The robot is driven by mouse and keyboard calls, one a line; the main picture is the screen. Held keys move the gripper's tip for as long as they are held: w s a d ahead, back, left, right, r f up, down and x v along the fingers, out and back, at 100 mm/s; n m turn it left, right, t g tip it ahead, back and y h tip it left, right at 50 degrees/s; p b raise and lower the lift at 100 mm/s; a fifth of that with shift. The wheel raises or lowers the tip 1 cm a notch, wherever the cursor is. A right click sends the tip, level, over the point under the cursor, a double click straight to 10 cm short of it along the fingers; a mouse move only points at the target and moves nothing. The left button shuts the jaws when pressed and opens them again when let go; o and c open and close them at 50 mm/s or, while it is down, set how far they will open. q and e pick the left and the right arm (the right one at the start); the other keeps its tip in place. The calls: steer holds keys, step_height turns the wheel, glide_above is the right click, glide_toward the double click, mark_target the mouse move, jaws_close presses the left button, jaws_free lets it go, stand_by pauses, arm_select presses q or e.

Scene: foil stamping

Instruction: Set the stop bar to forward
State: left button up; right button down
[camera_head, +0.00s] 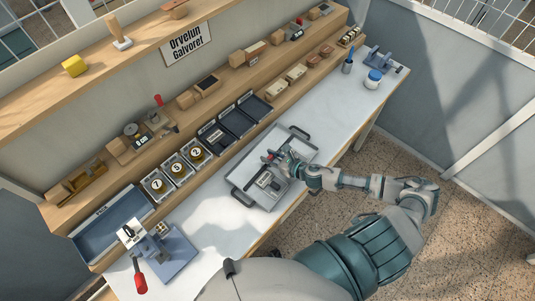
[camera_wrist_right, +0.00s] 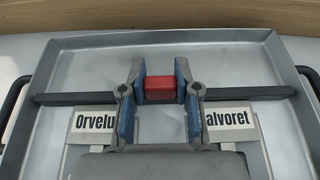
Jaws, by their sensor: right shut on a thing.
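The stop bar (camera_wrist_right: 70,98) is a dark bar lying crosswise over a grey metal tray (camera_wrist_right: 190,43), with a red grip block (camera_wrist_right: 160,90) at its middle. My right gripper (camera_wrist_right: 160,84) has its two blue-grey fingers on either side of the red block and is shut on it. In the head view my right gripper (camera_head: 273,160) is over the tray (camera_head: 312,147), which lies on the white bench. Cards reading "Orvelu" (camera_wrist_right: 95,119) and "alvoret" (camera_wrist_right: 230,116) lie in front of the bar, partly hidden by the fingers. My left gripper is not in view.
Numbered boxes (camera_head: 157,186) and dark trays (camera_head: 240,122) stand behind the tray. A blue press with a red handle (camera_head: 139,283) is at the near left.

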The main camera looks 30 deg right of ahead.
steer(key=shift+w+d+f, duration=0.1)
steer(key=shift+f, duration=0.05)
steer(key=c, duration=1.1)
jaws_free()
steer(key=shift+c, duration=0.2)
steer(key=o, duration=0.3)
steer(key=shift+w, duration=0.15)
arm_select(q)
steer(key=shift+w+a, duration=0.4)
arm_select(e)
steer(key=shift+o, duration=0.2)
steer(key=shift+a, duration=0.25)
steer(key=shift+d, duration=0.1)
steer(key=shift+s+d, duration=0.15)
steer(key=shift+s, duration=0.15)
steer(key=v, duration=0.9)
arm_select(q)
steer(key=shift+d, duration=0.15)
arm_select(e)
steer(key=shift+v, duration=1.15)
